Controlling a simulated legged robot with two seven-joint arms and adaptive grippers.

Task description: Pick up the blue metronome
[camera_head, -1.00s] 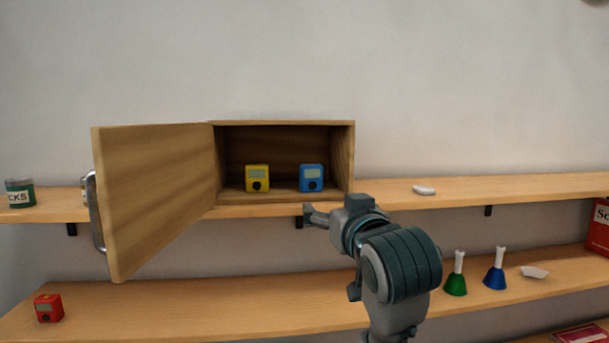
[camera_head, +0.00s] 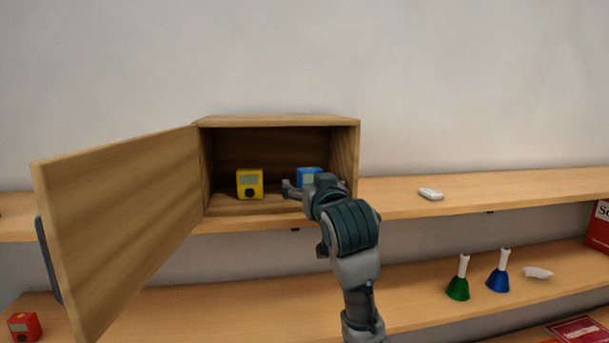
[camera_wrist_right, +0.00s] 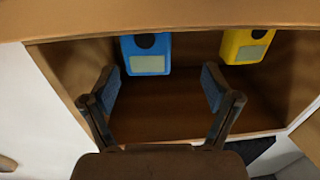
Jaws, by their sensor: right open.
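The blue metronome (camera_head: 309,175) stands in the open wooden cabinet on the upper shelf, at its right side. My right gripper (camera_head: 297,190) is in front of it and hides its lower part in the head view. In the right wrist view the blue metronome (camera_wrist_right: 147,54) shows ahead of the gripper (camera_wrist_right: 160,88), which is open and empty. The metronome is beyond the fingertips, nearer the left finger in that view. I cannot tell the exact gap. My left gripper is not in view.
A yellow metronome (camera_head: 250,184) stands left of the blue one in the cabinet (camera_head: 280,121). The cabinet door (camera_head: 120,220) hangs open to the left.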

